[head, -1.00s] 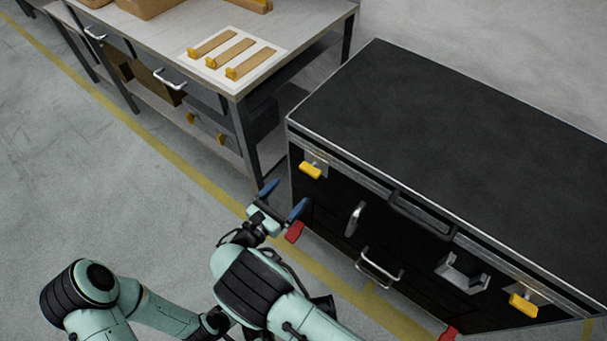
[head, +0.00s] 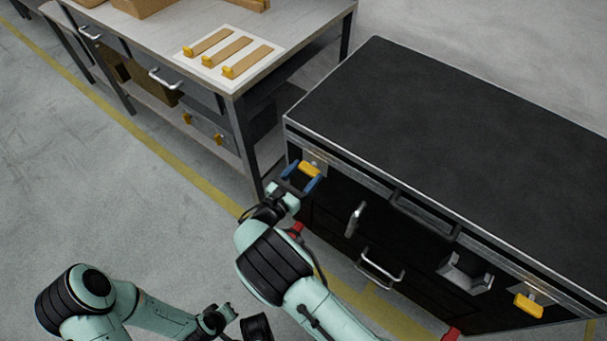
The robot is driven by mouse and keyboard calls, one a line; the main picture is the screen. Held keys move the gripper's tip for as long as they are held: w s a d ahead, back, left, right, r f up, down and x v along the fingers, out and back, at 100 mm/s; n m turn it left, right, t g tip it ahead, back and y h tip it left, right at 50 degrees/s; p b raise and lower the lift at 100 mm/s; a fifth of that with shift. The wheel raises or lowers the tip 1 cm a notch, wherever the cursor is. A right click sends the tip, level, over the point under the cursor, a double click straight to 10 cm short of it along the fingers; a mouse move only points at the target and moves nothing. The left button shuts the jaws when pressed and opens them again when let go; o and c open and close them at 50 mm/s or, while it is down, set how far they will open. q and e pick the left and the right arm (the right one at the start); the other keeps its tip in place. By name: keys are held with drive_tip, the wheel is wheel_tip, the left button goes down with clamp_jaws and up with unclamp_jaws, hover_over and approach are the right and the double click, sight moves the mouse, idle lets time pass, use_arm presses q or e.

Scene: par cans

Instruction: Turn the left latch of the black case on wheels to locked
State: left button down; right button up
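The black case (head: 460,115) on wheels stands at the right, its lid closed. Its left latch (head: 309,168) is a yellow handle on a metal plate near the front left corner. Its right latch (head: 528,305) is a similar yellow handle at the lower right. My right gripper (head: 301,177) is at the left latch, its blue fingertips apart on either side of the yellow handle. I cannot tell whether they touch it. My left arm is at the lower left; its gripper (head: 237,321) shows only in part at the bottom, and its fingers are not clear.
A workbench (head: 290,20) with drawers stands left of the case. A white board (head: 230,58) with three wooden strips lies on it. Below the latches the case front has handles (head: 380,268) that stick out. Red pieces (head: 452,334) show low at the case. The floor at left is clear.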

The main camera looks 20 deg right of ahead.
use_arm(q)
drive_tip(key=shift+s+d+r, duration=0.1)
drive_tip(key=shift+s, duration=0.05)
use_arm(e)
drive_tip(key=shift+m, duration=0.3)
drive_tip(key=shift+m+p, duration=0.35)
drive_tip(key=shift+m, duration=0.65)
drive_tip(key=m, duration=0.2)
drive_tip(key=shift+s+m, duration=0.1)
drive_tip(key=shift+m, duration=0.2)
drive_tip(key=m, duration=0.2)
drive_tip(key=shift+f+m, duration=0.1)
drive_tip(key=shift+m, duration=0.3)
drive_tip(key=m, duration=0.2)
drive_tip(key=shift+m+p, duration=0.3)
drive_tip(key=m, duration=0.3)
drive_tip(key=shift+f+m, duration=0.1)
drive_tip(key=shift+m, duration=0.2)
use_arm(q)
drive_tip(key=shift+s+d+r+b, duration=0.25)
drive_tip(key=shift+s+b, duration=0.05)
drive_tip(key=shift+s, duration=0.15)
use_arm(e)
drive_tip(key=shift+m, duration=2)
drive_tip(key=o, duration=1)
